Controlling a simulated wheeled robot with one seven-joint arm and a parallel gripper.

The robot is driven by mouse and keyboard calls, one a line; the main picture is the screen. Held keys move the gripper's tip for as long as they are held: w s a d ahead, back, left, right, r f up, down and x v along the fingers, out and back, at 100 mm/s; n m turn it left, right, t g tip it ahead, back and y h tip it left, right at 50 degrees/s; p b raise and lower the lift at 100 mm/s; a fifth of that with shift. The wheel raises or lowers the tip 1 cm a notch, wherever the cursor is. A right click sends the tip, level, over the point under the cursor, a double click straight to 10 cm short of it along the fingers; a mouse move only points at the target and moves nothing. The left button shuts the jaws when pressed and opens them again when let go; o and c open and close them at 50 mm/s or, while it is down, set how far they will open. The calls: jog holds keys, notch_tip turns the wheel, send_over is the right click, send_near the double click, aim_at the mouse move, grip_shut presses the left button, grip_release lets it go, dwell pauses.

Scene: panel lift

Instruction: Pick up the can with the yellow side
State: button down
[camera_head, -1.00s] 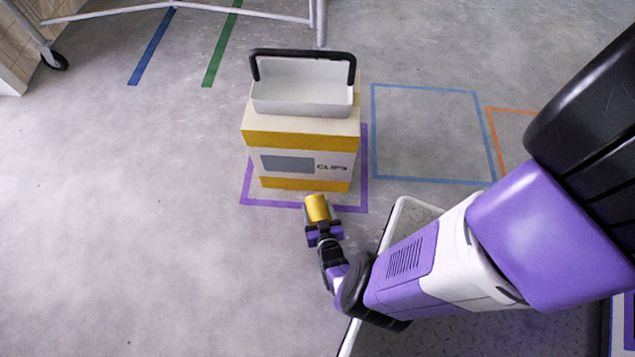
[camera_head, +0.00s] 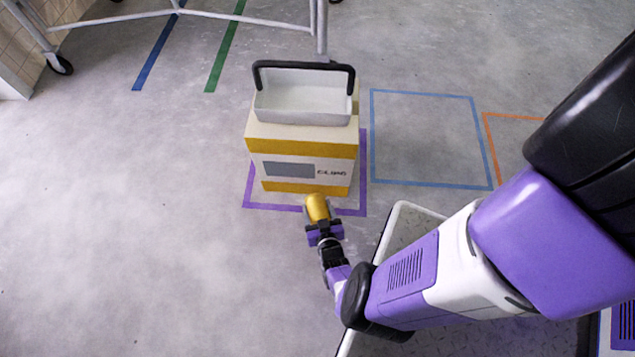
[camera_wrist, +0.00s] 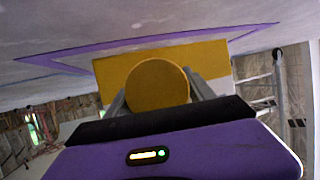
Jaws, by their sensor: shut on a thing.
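A yellow can (camera_head: 317,208) is in my gripper (camera_head: 320,216), in front of the lower front of the box in the head view. In the wrist view the can's round yellow end (camera_wrist: 157,84) shows between the two grey fingers of my gripper (camera_wrist: 160,92). My gripper is shut on the can. The can's other sides are hidden, so I cannot tell its full markings.
A white and yellow box (camera_head: 301,145) stands inside a purple floor outline (camera_head: 262,206), with an open white tray (camera_head: 303,106) with a black handle on top. An empty blue outline (camera_head: 430,92) lies to the right. A metal frame (camera_head: 254,18) stands behind. Left floor is clear.

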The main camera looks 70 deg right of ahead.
aim_at(318, 205)
notch_tip(318, 205, up, 16)
jog(key=p, duration=1)
